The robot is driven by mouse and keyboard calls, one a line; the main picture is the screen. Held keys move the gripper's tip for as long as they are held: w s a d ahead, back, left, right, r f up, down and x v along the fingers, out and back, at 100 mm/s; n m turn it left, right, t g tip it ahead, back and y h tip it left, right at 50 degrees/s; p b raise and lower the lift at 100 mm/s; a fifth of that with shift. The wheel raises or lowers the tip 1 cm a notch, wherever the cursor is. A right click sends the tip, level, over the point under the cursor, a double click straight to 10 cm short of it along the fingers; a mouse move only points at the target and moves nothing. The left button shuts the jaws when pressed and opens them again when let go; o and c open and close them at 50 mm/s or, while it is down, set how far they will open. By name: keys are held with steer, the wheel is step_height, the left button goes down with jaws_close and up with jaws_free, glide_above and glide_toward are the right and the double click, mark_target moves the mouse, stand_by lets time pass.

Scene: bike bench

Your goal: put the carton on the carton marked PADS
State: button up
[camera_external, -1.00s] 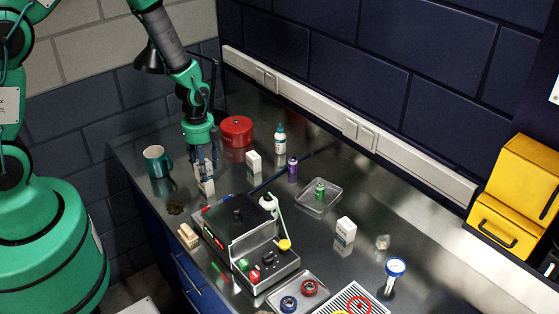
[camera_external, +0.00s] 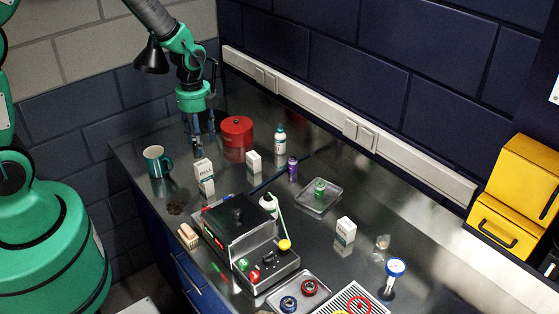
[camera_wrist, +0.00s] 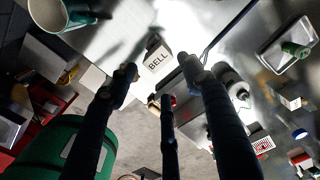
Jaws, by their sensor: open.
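A white carton lettered BELL (camera_external: 204,168) stands at the left of the bench. It seems to rest upright on another pale carton (camera_external: 207,188), whose lettering I cannot read; the two look aligned. BELL also shows in the wrist view (camera_wrist: 157,60), just beyond my fingertips. My gripper (camera_external: 198,142) is open and empty, above and a little behind this stack, apart from it. Its fingers also show in the wrist view (camera_wrist: 158,78). Two other white cartons with teal bands stand apart, one near the red tin (camera_external: 253,161) and one to the right (camera_external: 345,231); their lettering is too small to read.
A teal mug (camera_external: 157,161) stands left of the stack and a red tin (camera_external: 237,132) behind it. A black machine (camera_external: 240,222) is in front. Bottles (camera_external: 280,139) and a metal tray (camera_external: 319,197) lie to the right. A black lamp (camera_external: 151,57) hangs behind my arm.

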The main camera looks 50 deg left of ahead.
steer(key=shift+r, duration=0.4)
stand_by(0.4)
steer(key=s+d+r+n+t, duration=0.15)
steer(key=s+r+n, duration=0.25)
steer(key=r, duration=0.7)
steer(key=s+d+r+n+t, duration=0.15)
steer(key=s+r+n, duration=0.3)
steer(key=r, duration=0.65)
steer(key=s+d+r+n+t, duration=0.2)
steer(key=s+d+r+n, duration=0.1)
steer(key=s+r+n, duration=0.6)
steer(key=s+r, duration=0.3)
steer(key=s, duration=0.3)
steer(key=shift+s+d+n+t, duration=0.25)
steer(key=shift+s+n+t, duration=0.05)
steer(key=shift+n, duration=0.05)
